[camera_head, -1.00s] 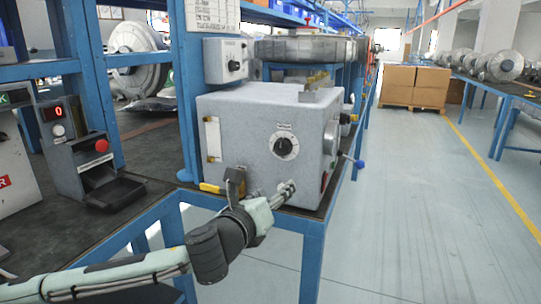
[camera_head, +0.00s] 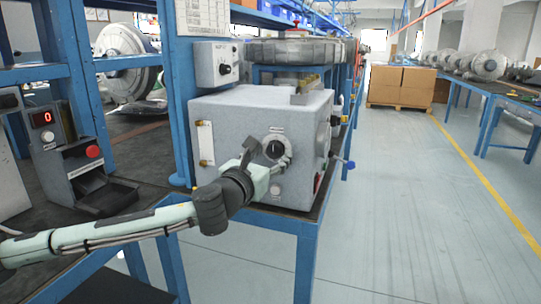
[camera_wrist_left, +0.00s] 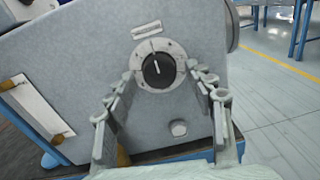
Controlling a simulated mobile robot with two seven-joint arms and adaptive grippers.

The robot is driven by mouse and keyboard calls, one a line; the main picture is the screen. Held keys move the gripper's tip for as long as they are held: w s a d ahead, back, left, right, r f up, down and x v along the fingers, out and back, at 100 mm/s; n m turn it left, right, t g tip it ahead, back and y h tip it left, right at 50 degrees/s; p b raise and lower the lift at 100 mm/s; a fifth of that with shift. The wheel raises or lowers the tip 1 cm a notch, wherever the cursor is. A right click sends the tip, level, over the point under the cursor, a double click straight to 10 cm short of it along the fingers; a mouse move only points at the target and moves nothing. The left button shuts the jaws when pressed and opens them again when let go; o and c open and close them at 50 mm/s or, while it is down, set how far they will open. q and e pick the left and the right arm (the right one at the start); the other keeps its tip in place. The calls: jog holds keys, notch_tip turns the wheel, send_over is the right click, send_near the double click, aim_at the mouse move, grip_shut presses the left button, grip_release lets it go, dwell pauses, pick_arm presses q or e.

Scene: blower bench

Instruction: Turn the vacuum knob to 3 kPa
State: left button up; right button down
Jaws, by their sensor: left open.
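The vacuum knob (camera_head: 274,149) is a black round dial with a white pointer line on a pale scale plate, on the front of the grey box (camera_head: 225,118). In the left wrist view the knob (camera_wrist_left: 158,70) sits between and beyond my fingertips, its pointer near upright. The scale figures are too small to read. My left gripper (camera_head: 266,158) is open in front of the box face, its fingers to either side of the knob. The left wrist view shows both fingers (camera_wrist_left: 168,82) apart with nothing between them; contact with the knob cannot be made out. My right gripper is not in view.
A small control box (camera_head: 217,64) stands above the grey box at the back. A red-button unit (camera_head: 72,165) stands on the left. The floor at the right (camera_head: 400,200) is clear.

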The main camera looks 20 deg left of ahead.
pick_arm(q)
jog(key=c, duration=1.2)
jog(key=shift+o, duration=0.2)
